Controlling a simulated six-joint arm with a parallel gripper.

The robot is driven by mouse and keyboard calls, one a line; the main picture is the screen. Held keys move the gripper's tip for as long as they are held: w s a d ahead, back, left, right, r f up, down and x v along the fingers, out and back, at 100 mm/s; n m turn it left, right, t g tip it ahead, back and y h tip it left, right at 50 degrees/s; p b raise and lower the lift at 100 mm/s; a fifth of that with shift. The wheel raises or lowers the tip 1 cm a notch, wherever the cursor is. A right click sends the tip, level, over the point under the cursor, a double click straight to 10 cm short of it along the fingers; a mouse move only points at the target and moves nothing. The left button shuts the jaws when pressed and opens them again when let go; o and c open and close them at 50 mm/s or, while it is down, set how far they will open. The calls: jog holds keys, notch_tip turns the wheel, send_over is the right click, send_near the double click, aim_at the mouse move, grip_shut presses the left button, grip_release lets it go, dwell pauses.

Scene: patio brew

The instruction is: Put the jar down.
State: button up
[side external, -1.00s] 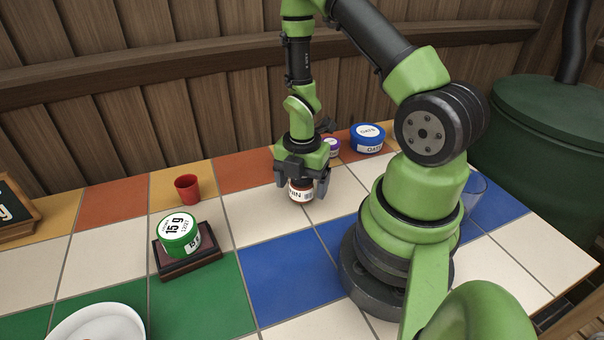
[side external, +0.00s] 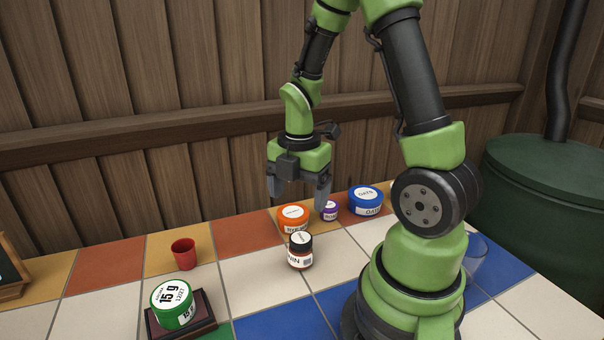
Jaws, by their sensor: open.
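A small brown jar (side external: 300,253) with a dark lid and a white label stands upright on a cream tile of the table. My gripper (side external: 298,194) is open and empty, raised above the jar and apart from it. Its fingers point down, one on each side of an empty gap.
An orange tub (side external: 293,218), a small purple jar (side external: 330,211) and a blue tub (side external: 366,201) stand behind the jar. A red cup (side external: 184,254) stands at left. A green tub (side external: 172,303) sits on a dark stand (side external: 204,318). A clear glass (side external: 476,259) is at right. Cream tiles around the jar are bare.

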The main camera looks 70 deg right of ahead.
jog(key=s+a+r+m+t+y, duration=0.1)
jog(key=s+a+r+m+t, duration=0.2)
jog(key=a+r+m, duration=0.3)
jog(key=s+a+r+m+t+y, duration=0.1)
jog(key=s+a+r+m+t, duration=0.2)
jog(key=a+r+m, duration=0.4)
notch_tip(320, 180, up, 3)
jog(key=m, duration=0.8)
jog(key=shift+s+t, duration=0.2)
jog(key=shift+t, duration=0.2)
